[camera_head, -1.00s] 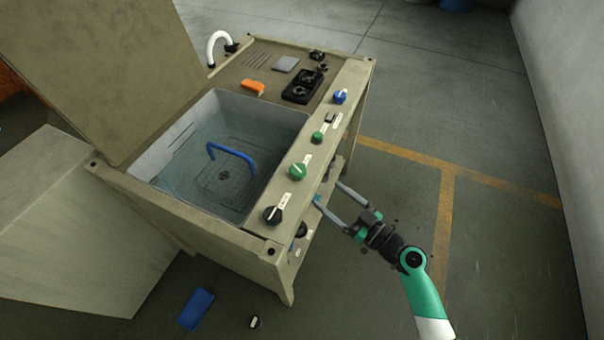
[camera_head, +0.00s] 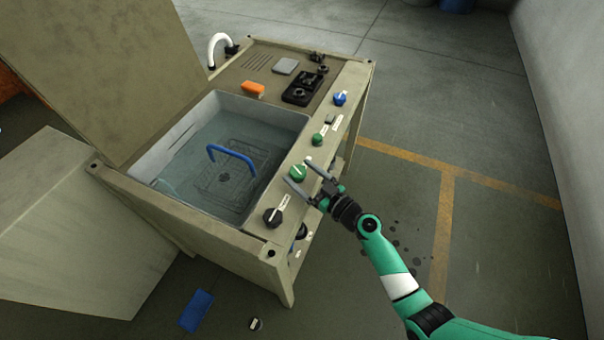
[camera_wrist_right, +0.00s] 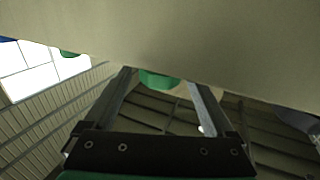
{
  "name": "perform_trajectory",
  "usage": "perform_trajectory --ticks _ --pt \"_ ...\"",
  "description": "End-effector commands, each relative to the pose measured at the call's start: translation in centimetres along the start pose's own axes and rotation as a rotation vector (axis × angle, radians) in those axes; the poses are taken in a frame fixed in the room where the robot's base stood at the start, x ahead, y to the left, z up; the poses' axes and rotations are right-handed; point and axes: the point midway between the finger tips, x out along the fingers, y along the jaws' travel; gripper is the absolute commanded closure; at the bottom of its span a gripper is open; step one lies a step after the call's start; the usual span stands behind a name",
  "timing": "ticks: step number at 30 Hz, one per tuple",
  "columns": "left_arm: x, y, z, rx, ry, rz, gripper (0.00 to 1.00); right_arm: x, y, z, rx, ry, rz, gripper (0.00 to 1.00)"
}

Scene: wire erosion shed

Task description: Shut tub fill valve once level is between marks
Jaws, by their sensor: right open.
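The tub (camera_head: 150,165) in the machine holds clear water (camera_head: 210,150); I cannot make out its level marks. On the beige front rail stand a black knob (camera_head: 272,218), a larger green knob (camera_head: 298,174), a smaller green knob (camera_head: 318,139) and a blue knob (camera_head: 340,98). Their labels are too small to read, so I cannot tell which is the fill valve. My right gripper (camera_head: 297,170) is open, its fingers on either side of the larger green knob. That knob (camera_wrist_right: 158,79) also shows between the fingers in the right wrist view. My left gripper is out of view.
A blue bent tube (camera_head: 233,153) is at the tub. An orange block (camera_head: 253,90) and a black fixture (camera_head: 302,88) are on the deck. The raised lid (camera_head: 110,70) stands at the left. A blue item (camera_head: 196,311) lies on the floor. Floor to the right is clear.

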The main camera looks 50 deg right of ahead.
Motion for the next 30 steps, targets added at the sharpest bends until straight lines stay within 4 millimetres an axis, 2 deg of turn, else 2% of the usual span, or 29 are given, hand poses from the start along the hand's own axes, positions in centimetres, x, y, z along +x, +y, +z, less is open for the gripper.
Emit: perform_trajectory --ticks 3,4,15,18,30 --pt "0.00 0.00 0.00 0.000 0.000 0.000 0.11 -0.03 0.00 -0.01 0.000 0.000 0.000 0.11" --pt "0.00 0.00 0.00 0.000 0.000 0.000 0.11 -0.03 0.01 -0.01 0.000 0.000 0.000 0.14" --pt "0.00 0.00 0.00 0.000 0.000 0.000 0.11 -0.06 0.01 -0.02 0.000 0.000 0.000 0.81" --pt "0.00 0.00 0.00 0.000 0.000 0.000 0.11 -0.06 0.02 -0.02 0.000 0.000 0.000 0.96" --pt "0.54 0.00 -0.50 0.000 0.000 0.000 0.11 0.02 -0.27 0.09 0.003 -0.010 0.083 0.97"
